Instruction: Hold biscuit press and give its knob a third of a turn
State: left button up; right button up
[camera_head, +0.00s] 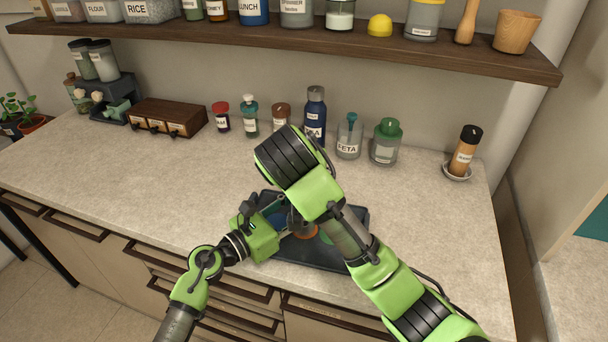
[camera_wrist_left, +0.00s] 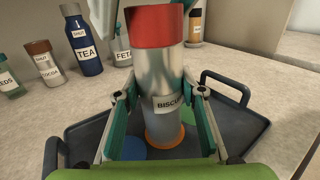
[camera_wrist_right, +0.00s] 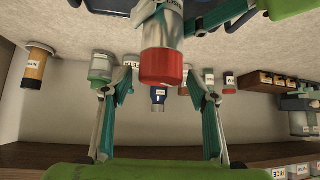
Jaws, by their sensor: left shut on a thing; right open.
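The biscuit press (camera_wrist_left: 158,75) is a silver cylinder with a "BISCUIT" label and a red knob (camera_wrist_left: 157,27) on top. It stands upright over an orange disc (camera_wrist_left: 165,137) on a dark tray (camera_wrist_left: 243,124). My left gripper (camera_wrist_left: 160,98) is shut on its silver body from both sides. In the right wrist view, which is upside down, the red knob (camera_wrist_right: 163,67) lies between the spread fingers of my right gripper (camera_wrist_right: 157,82); these stand open and apart from it. In the head view my right wrist hides most of the press.
The tray also bears a blue disc (camera_wrist_left: 135,146) and a green disc (camera_wrist_left: 188,114). Several labelled jars and bottles, such as the blue tea bottle (camera_head: 315,118), stand behind along the wall. A wooden shelf (camera_head: 300,38) overhangs the back.

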notch_tip(320, 180, up, 9)
jog(key=shift+a+f, duration=0.1)
jog(key=shift+f, duration=0.1)
jog(key=shift+r, duration=0.4)
pick_arm(q)
jog(key=o, duration=1.5)
jog(key=shift+o, duration=0.2)
